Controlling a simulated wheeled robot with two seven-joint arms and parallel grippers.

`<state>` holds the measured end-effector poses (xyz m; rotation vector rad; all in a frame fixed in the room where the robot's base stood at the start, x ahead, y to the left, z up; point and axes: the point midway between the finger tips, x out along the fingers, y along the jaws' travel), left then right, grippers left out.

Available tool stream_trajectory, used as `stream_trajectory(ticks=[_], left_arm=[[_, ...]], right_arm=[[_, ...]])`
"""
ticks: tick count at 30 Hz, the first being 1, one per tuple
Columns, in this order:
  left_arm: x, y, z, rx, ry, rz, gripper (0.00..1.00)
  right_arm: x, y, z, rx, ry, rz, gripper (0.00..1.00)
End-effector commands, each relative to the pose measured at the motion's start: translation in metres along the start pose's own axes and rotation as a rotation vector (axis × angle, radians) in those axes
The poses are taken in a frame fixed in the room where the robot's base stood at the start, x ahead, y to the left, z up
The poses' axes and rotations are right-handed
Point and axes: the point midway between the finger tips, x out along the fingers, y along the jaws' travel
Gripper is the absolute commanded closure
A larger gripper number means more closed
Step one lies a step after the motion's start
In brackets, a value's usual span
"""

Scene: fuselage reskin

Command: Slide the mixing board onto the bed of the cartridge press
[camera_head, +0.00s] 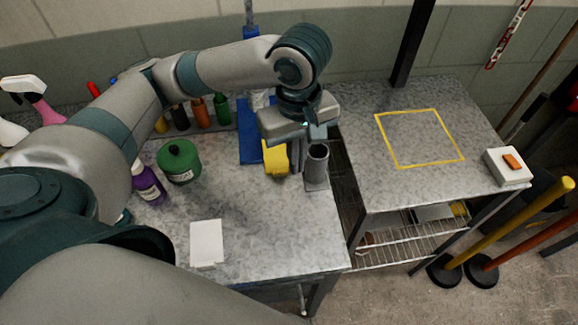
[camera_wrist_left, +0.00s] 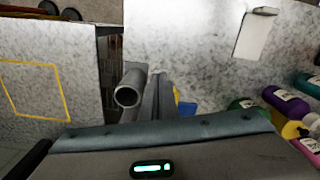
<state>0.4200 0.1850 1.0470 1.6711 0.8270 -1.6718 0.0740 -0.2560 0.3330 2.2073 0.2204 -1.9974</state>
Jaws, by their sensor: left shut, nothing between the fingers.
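The white mixing board (camera_head: 207,240) lies flat near the front of the left bench, with a small tab at its near edge. It also shows in the left wrist view (camera_wrist_left: 254,36). A blue flat base (camera_head: 250,145), which looks like the bed of the cartridge press, stands at the bench's back right, partly hidden by my left arm. My left gripper (camera_head: 297,168) is shut and empty, pointing down over the bench's right edge, between a yellow object (camera_head: 275,157) and a grey open tube (camera_head: 317,165). It is well away from the board. My right gripper is out of view.
A green tub (camera_head: 179,161) and a purple bottle (camera_head: 148,184) stand left of centre. Several bottles line the back. A gap separates this bench from the right table (camera_head: 390,185), which bears a yellow taped square (camera_head: 418,138) and a white box with an orange button (camera_head: 508,165).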

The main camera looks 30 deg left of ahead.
Motion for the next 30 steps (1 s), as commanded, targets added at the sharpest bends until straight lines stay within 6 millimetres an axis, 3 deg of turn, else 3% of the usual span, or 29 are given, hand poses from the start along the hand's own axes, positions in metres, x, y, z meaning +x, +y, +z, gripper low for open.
stream_trajectory(ticks=[6,14,20,30], left_arm=[[0.000,0.000,0.000,0.000,0.000,0.000,1.00],[0.011,0.000,0.000,-0.001,-0.002,-0.001,1.00],[0.034,-0.001,0.000,-0.003,-0.003,-0.004,1.00],[0.093,-0.001,0.000,-0.001,-0.002,-0.005,1.00]], right_arm=[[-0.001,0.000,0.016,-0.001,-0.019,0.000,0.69],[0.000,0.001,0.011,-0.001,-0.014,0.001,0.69],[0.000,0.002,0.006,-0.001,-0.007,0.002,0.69],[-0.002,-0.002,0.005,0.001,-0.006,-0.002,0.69]])
